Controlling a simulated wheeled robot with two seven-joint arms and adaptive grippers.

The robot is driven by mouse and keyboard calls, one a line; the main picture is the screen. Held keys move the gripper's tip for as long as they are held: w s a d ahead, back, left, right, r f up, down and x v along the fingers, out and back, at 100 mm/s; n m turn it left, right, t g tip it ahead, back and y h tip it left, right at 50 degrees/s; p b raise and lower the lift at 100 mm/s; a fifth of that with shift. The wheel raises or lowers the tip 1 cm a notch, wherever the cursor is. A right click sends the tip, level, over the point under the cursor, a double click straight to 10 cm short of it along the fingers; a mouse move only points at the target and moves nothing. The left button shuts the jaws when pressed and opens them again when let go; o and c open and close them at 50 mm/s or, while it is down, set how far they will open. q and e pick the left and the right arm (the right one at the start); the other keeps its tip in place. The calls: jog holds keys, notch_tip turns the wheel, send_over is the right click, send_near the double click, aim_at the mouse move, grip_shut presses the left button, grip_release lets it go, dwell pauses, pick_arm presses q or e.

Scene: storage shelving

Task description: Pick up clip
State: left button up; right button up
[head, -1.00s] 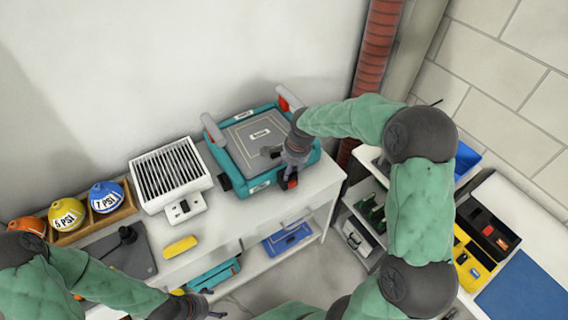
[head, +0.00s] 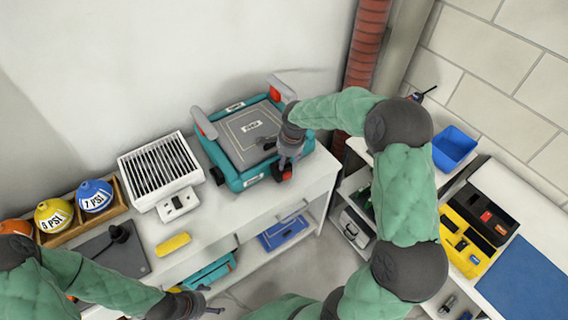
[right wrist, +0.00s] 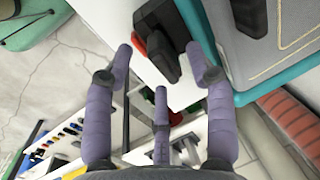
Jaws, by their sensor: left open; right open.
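A black clip with a red part (head: 286,172) is at the front right corner of the teal case on the white bench. I take it to be the clip, though it is small here. In the right wrist view the black and red clip (right wrist: 158,38) lies just beyond my fingertips on a white surface. My right gripper (head: 270,144) is open over the case's right side, beside the clip; its spread purple-grey fingers (right wrist: 160,68) hold nothing. My left gripper (head: 210,301) is open at the bottom edge, in front of the bench and away from the clip.
The teal case (head: 239,181) with upright handles fills the bench's right end. A white grilled box (head: 162,170), a yellow block (head: 173,243) and coloured domes (head: 95,196) stand to its left. A lower shelf holds a blue case (head: 283,233). A yellow tray (head: 462,258) stands at right.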

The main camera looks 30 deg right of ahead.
jog(key=f, duration=0.3)
jog(key=shift+w+b, duration=0.3)
jog(key=shift+w, duration=0.05)
jog(key=shift+r, duration=0.1)
grip_shut()
